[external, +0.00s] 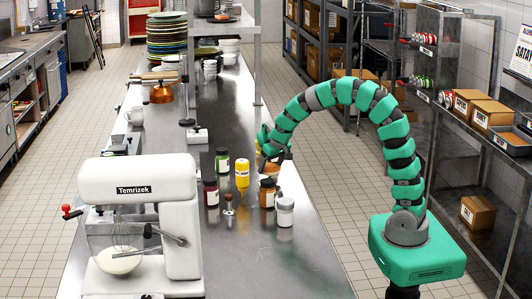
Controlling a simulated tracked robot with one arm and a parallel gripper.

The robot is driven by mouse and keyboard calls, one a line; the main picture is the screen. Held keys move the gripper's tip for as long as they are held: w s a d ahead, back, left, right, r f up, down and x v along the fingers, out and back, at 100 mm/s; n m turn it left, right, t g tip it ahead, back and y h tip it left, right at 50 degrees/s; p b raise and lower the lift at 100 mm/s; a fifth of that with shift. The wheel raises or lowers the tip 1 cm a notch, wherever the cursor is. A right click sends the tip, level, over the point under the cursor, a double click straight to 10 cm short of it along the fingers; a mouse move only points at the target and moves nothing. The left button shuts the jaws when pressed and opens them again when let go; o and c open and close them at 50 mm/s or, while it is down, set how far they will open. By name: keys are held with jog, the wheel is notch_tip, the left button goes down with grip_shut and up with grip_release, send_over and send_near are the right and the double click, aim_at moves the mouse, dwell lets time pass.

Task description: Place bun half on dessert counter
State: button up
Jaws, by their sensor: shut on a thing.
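My gripper (268,160) hangs over the steel counter (255,255), just behind a group of jars and bottles. It is shut on a small orange-brown thing (271,169), which looks like the bun half. The gripper partly covers it, and its shape is too small to make out well. From this view I cannot tell whether it touches the counter or is held above it. No part of the counter is clearly marked as the dessert counter.
A white mixer (140,190) fills the near left. Stacked plates (166,38) stand far back. The counter's near right is clear.

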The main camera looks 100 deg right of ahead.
jog(key=shift+s+a+r, duration=0.1)
jog(key=shift+s+a, duration=0.2)
jog(key=shift+s, duration=0.05)
jog(key=s+a+r, duration=0.1)
jog(key=s+a, duration=0.8)
jog(key=s, duration=0.2)
jog(key=shift+s+a+r+p, duration=0.2)
jog(key=shift+s+a+p, duration=0.05)
jog(key=shift+s+p, duration=0.15)
